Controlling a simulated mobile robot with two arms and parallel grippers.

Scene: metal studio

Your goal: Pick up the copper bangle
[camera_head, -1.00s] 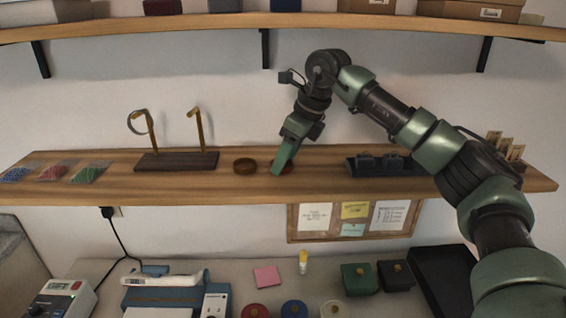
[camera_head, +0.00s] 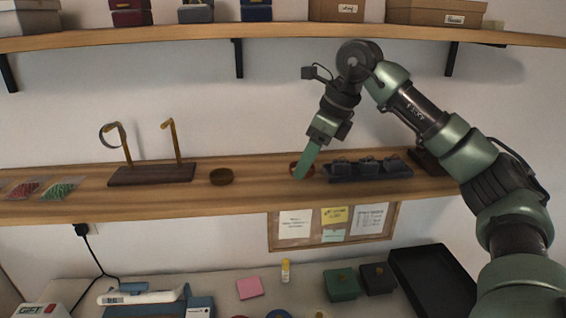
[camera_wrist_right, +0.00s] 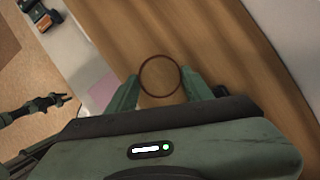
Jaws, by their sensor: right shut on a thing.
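The copper bangle (camera_head: 306,165), a thin reddish-brown ring, is partly hidden behind my right gripper (camera_head: 300,175) in the head view. In the right wrist view the bangle (camera_wrist_right: 160,61) shows as a full ring between the two green fingers of my right gripper (camera_wrist_right: 158,88). The fingers are shut on it, one at each side. I cannot tell whether it touches the wooden shelf (camera_head: 250,192). My left gripper (camera_wrist_right: 58,99) is small and dark at the left of the right wrist view; its opening is too small to judge.
A round brown ring or dish (camera_head: 222,176) lies on the shelf left of my right gripper. A stand with two upright posts (camera_head: 150,174) is farther left. A dark tray (camera_head: 370,172) with small blocks is close on the right. An upper shelf (camera_head: 270,29) runs above.

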